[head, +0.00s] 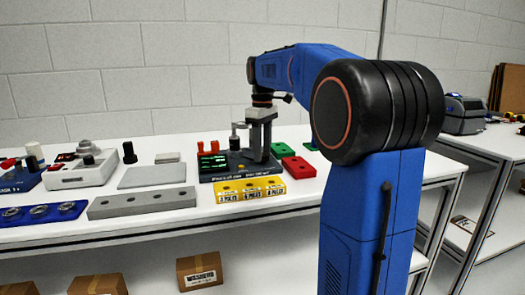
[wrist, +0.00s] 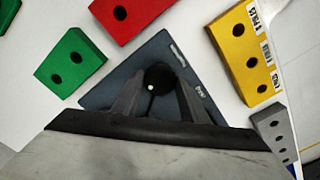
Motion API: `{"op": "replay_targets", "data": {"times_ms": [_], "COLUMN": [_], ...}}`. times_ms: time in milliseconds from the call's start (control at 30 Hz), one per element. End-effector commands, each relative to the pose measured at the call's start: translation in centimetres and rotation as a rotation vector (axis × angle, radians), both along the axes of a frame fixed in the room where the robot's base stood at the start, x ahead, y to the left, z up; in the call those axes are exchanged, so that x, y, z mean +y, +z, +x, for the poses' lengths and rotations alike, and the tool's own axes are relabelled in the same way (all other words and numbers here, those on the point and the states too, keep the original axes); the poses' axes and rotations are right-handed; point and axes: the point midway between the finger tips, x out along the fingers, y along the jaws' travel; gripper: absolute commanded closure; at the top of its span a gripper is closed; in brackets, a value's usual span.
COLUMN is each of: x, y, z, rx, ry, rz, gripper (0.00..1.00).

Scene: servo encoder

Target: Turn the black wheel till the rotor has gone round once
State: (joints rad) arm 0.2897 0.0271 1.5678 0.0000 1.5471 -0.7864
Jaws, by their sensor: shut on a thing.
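The servo encoder unit is a dark blue-grey box (head: 229,172) on the white table, with green lit displays (head: 212,160) on its left part. A grey post with a dark cap (head: 235,140) stands on it. My gripper (head: 257,157) points down over the right part of the box, fingers at its top. In the wrist view my gripper (wrist: 160,95) has its two fingers on either side of the round black wheel (wrist: 160,78), shut on it. A small bright spot shows beside the wheel. The fingers hide part of the wheel and box. I cannot make out the rotor's angle.
A yellow block with holes (head: 250,196) lies in front of the box. Red (head: 298,168) and green (wrist: 70,60) blocks lie close by. A long grey block (head: 143,203) and a flat grey plate (head: 152,177) lie left.

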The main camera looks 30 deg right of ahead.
Motion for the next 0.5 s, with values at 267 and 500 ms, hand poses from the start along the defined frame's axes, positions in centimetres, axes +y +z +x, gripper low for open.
{"op": "replay_targets", "data": {"times_ms": [267,500], "x": [0.00,-0.01], "y": [0.04,0.04], "z": [0.01,0.02], "rx": [-0.001,-0.001], "ry": [-0.220,-0.449], "rz": [-0.001,-0.001], "gripper": [0.82,0.82]}}
